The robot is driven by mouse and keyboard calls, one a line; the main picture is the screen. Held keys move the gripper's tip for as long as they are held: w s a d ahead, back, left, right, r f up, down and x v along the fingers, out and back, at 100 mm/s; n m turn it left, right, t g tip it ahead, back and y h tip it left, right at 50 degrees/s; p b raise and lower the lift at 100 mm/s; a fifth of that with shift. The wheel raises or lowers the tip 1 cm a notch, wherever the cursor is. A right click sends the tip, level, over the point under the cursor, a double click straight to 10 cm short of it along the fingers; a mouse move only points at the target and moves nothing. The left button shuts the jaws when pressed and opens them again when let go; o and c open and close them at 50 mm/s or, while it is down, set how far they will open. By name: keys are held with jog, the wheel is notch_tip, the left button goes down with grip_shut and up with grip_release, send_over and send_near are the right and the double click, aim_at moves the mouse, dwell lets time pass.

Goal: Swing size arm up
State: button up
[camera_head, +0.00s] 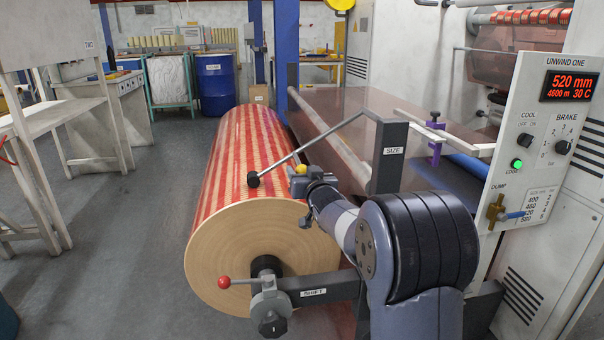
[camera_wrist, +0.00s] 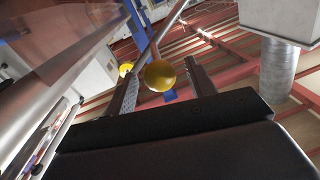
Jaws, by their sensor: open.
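The size arm (camera_head: 318,137) is a thin grey rod running from the post labelled SIZE (camera_head: 391,158) down left. Its black roller (camera_head: 253,180) appears to rest on top of the large red-and-tan striped roll (camera_head: 243,148). A yellow knob (camera_head: 300,169) hangs below the rod on a short stem. My gripper (camera_head: 302,186) is at the knob, partly hidden by my own arm. In the wrist view the yellow knob (camera_wrist: 160,76) appears between the two open fingers, with a gap on each side; contact cannot be seen.
The control panel (camera_head: 545,140) reads 520 mm and has a green lamp. A red-knobbed lever (camera_head: 225,282) is at the roll's shaft, low in front. A web of film (camera_head: 340,120) runs behind the SIZE post. Grey floor (camera_head: 130,220) is clear at left.

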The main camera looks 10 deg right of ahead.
jog(key=shift+w, duration=0.7)
grip_shut()
jog(key=shift+a, duration=0.1)
